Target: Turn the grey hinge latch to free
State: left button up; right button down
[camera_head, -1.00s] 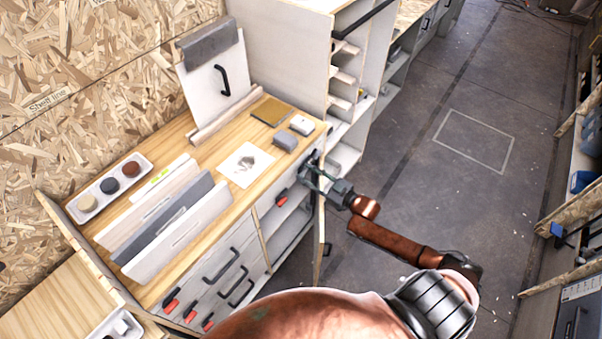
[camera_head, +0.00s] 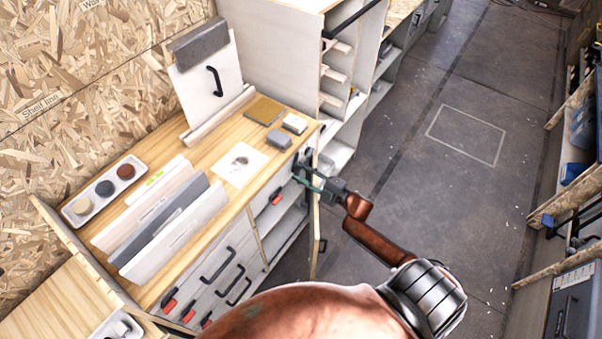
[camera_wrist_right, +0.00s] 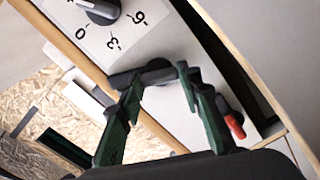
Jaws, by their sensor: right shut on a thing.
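The grey hinge latch (camera_wrist_right: 153,74) is a short dark bar on the pale cabinet front, just below the wooden worktop edge, in the right wrist view. My right gripper (camera_wrist_right: 158,76) has its green fingers shut on this bar, one fingertip at each side. In the head view my right gripper (camera_head: 304,174) reaches the cabinet's front right corner, and its fingers hide most of the latch there. The latch's exact angle is hard to tell. My left gripper is in neither view.
A red-tabbed black catch (camera_wrist_right: 235,124) sits beside the right finger. An open cabinet door (camera_head: 315,235) stands below the gripper. Drawers with black handles (camera_head: 217,265) are at left. The floor (camera_head: 430,190) at right is clear.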

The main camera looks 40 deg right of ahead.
jog(key=n, duration=0.2)
jog(key=n+b, duration=0.1)
jog(key=n, duration=0.1)
jog(key=shift+a+f+n, duration=0.1)
jog(key=shift+f+n, duration=0.1)
jog(key=shift+n, duration=0.2)
dwell(0.4)
jog(key=c, duration=1.4)
grip_release()
jog(key=shift+o, duration=0.2)
jog(key=shift+r, duration=0.1)
jog(key=v, duration=1.2)
